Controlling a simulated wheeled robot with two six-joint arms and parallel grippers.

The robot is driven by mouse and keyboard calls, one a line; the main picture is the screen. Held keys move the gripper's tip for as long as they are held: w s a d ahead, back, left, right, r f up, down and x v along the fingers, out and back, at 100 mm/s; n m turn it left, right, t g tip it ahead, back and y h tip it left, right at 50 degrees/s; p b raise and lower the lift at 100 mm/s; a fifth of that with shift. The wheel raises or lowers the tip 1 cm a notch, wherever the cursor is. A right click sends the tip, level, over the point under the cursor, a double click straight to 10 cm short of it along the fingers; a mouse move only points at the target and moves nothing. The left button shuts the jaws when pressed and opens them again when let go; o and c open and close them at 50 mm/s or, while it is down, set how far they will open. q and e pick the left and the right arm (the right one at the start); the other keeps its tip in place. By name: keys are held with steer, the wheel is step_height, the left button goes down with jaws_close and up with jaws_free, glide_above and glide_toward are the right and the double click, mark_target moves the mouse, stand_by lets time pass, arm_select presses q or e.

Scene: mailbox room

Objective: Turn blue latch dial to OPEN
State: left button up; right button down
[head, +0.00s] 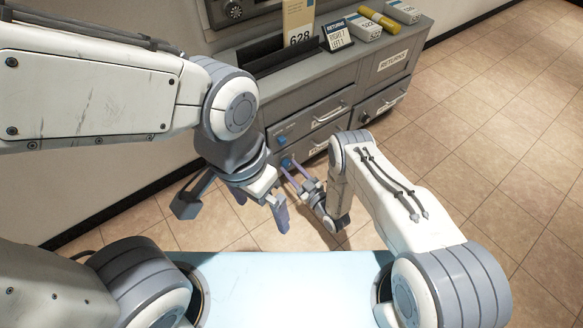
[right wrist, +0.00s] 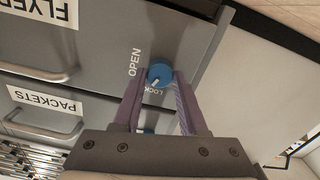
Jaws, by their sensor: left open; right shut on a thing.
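The blue latch dial (right wrist: 160,75) sits on a grey drawer front, beside the printed words OPEN and LOCK. Its white mark points toward the LOCK word. My right gripper (right wrist: 160,88) is shut on this dial, one finger on each side. In the head view the dial (head: 286,163) is small, at the lower left of the cabinet front, with the tips of my right gripper (head: 291,168) at it. My left gripper (head: 235,210) is open and empty, in front of the cabinet and left of the right gripper.
A second blue dial (head: 281,140) is on the drawer above. The grey cabinet (head: 370,78) has drawers with bar handles (head: 329,115). Tiled floor (head: 480,130) is clear to the right.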

steer(key=m+p, duration=0.1)
steer(key=m, duration=0.9)
steer(key=shift+p, duration=0.4)
steer(key=shift+f+m, duration=0.1)
steer(key=shift+m, duration=1.5)
steer(key=shift+c, duration=2.2)
jaws_free()
steer(key=p+v, duration=0.4)
steer(key=v, duration=0.6)
steer(key=shift+s+d, duration=0.15)
steer(key=shift+s, duration=0.1)
